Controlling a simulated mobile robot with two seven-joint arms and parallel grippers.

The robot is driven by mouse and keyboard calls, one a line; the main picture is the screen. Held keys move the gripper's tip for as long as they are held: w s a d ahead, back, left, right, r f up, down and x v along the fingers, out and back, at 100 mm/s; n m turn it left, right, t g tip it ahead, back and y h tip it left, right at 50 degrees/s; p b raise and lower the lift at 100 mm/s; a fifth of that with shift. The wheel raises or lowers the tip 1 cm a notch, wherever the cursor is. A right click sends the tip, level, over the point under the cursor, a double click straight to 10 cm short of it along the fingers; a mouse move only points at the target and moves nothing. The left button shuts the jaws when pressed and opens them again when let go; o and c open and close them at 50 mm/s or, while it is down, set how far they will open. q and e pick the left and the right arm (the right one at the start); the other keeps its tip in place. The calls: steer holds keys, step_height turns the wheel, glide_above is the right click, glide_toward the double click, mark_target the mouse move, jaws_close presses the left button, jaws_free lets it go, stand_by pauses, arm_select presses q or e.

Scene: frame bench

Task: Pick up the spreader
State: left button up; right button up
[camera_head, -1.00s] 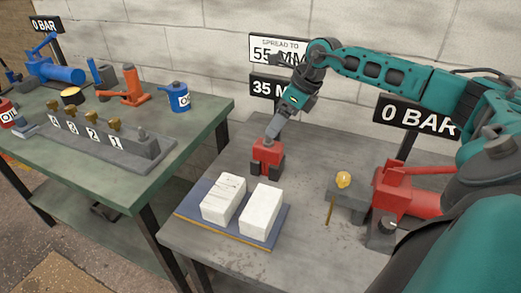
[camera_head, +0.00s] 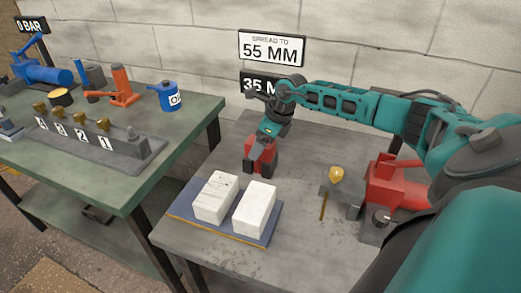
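The spreader appears to be the red tool with dark jaws (camera_head: 260,156), standing on the grey bench behind two white blocks. My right arm comes in from the right, and its gripper (camera_head: 265,136) is down at the top of this tool. The gripper hides the tool's grey upper part. The fingers are too small and covered to show whether they are closed on it. My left gripper is not in view.
Two white blocks (camera_head: 215,197) (camera_head: 254,208) stand on a blue mat (camera_head: 184,207) in front of the tool. A red pump (camera_head: 385,188) and a yellow knob (camera_head: 336,174) are to the right. The green bench (camera_head: 75,165) at left holds a numbered rack (camera_head: 95,145).

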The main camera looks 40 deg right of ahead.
steer(key=shift+w+f, duration=0.15)
steer(key=shift+f, duration=0.15)
steer(key=shift+c, duration=0.3)
jaws_close()
steer(key=shift+w+r, duration=0.1)
steer(key=shift+r, duration=0.1)
stand_by(0.4)
